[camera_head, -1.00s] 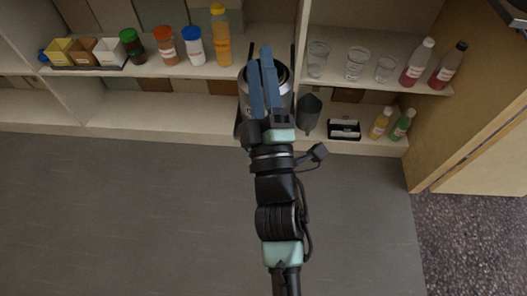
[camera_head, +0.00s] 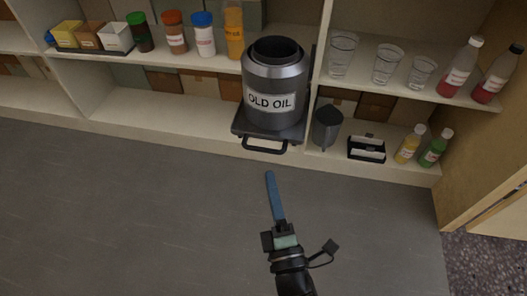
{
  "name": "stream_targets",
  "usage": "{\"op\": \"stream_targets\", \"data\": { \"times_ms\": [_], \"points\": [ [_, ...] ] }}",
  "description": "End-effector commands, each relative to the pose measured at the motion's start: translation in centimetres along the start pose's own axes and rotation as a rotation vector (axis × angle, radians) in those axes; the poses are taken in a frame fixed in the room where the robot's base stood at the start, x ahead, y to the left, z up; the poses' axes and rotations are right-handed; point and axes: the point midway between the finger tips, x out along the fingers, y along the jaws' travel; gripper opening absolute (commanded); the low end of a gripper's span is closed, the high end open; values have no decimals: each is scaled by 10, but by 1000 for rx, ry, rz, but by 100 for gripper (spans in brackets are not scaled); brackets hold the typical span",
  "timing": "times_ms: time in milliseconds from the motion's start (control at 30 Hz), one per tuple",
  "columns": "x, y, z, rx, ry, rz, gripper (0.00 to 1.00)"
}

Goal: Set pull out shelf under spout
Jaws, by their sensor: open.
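The pull-out shelf (camera_head: 240,127) is a dark flat tray with a black loop handle (camera_head: 264,148) at its front, on the lower level of the shelving. A dark grey metal can (camera_head: 274,70) labelled "OLD OIL" stands upright on it, with an open round top. My gripper (camera_head: 270,175) is in front of the handle and apart from it, over the grey floor. Its blue fingers overlap edge-on, open and empty. I cannot make out a spout.
A dark grey pointed object (camera_head: 326,125) and a small black box (camera_head: 366,148) sit right of the pull-out shelf. Bottles (camera_head: 231,30) and glasses (camera_head: 387,64) line the upper shelf. Yellow (camera_head: 408,147) and green bottles stand lower right. The floor (camera_head: 130,220) is clear.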

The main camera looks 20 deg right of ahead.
Motion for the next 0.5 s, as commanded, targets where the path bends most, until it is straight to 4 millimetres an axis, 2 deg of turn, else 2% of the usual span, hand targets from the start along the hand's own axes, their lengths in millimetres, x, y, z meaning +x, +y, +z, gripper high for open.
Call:
{"op": "stream_targets", "data": {
  "times_ms": [33,200,400,500],
  "points": [
    [12,-1,-1,-1,3,5,45],
    [47,0,-1,0,1,5,45],
    [77,0,0,2,0,3,45],
    [86,0,0,1,0,2,45]
  ]
}}
